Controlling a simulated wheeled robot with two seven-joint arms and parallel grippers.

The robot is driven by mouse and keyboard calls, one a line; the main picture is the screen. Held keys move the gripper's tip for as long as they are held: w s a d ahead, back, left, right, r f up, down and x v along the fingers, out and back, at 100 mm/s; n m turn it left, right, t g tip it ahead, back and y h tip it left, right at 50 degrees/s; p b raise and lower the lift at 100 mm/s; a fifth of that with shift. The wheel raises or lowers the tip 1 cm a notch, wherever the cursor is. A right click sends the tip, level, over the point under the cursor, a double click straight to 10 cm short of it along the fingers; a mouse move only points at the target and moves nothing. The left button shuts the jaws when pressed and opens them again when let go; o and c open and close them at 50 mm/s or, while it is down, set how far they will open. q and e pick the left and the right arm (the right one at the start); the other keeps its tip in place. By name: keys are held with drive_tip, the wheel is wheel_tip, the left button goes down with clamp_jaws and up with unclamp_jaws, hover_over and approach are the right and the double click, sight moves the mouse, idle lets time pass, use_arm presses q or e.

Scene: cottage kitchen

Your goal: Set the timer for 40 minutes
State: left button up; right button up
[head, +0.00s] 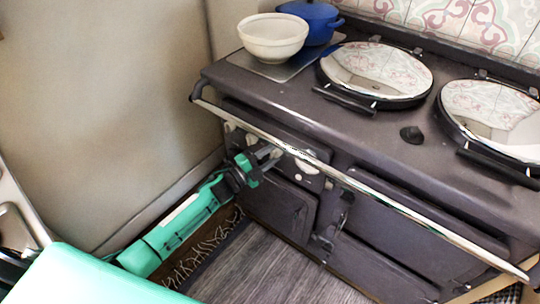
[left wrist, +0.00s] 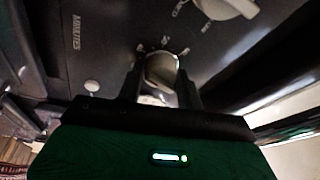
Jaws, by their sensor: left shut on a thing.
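A round pale timer knob (left wrist: 162,72) with small marks around it sits on the dark control panel, seen in the left wrist view. The word MINUTES is printed sideways on the panel to its left. My left gripper (head: 268,155) is at the range cooker's front panel, below the rail, in the head view. Its two dark fingers (left wrist: 162,80) stand on either side of the knob and are shut on it. The knob's pointer setting is too dark and small to read. My right gripper is in neither view.
Another pale knob (left wrist: 228,7) is at the upper right of the left wrist view. A metal rail (head: 370,188) runs along the front of the dark range cooker (head: 290,100). A white bowl (head: 273,38) and a blue pot (head: 318,20) stand on top. The floor (head: 270,275) in front is clear.

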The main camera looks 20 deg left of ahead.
use_arm(q)
drive_tip(key=shift+m, duration=0.3)
drive_tip(key=o, duration=1)
